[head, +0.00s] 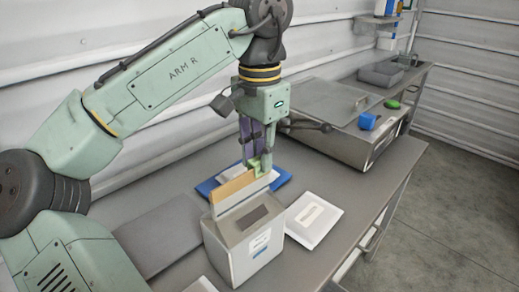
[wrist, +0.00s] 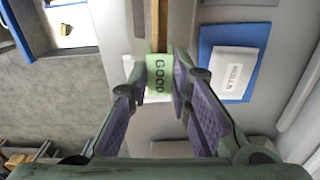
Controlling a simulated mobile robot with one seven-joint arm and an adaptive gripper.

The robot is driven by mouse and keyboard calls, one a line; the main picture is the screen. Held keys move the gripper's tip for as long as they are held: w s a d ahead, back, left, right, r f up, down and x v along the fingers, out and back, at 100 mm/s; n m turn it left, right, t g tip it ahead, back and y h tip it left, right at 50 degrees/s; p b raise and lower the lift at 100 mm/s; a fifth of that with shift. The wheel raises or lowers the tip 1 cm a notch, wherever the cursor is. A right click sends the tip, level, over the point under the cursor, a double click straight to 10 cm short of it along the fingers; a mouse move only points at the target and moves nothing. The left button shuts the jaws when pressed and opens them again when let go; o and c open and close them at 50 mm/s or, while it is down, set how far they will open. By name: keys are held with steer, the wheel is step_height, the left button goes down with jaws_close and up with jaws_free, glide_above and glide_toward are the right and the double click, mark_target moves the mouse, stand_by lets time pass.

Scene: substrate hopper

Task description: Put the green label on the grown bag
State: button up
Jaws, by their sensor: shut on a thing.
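My gripper (wrist: 160,62) is shut on the green label (wrist: 160,78), which reads "GOOD" in the wrist view. In the head view the green label (head: 261,164) is held at the end of a tan strip standing above a grey box (head: 228,250); I cannot tell whether it touches the strip. A white bag (wrist: 233,72) marked with dark letters, seemingly "NULLA", lies on a blue mat (wrist: 208,42). Another white bag (head: 316,230) with a pale patch lies right of the box. I cannot tell which bag is the grown one.
A large grey metal hopper (head: 345,105) stands at the back, with a blue cup (head: 367,121) and a green object (head: 392,104) on it. A grey flat mat (head: 165,235) lies left of the box. The table's right edge drops to the floor.

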stand_by(0.8)
steer(key=o, duration=0.8)
steer(key=shift+o, duration=0.2)
steer(key=o, duration=0.5)
steer(key=shift+o, duration=0.2)
steer(key=shift+r, duration=3.55)
steer(key=shift+s+f, duration=0.1)
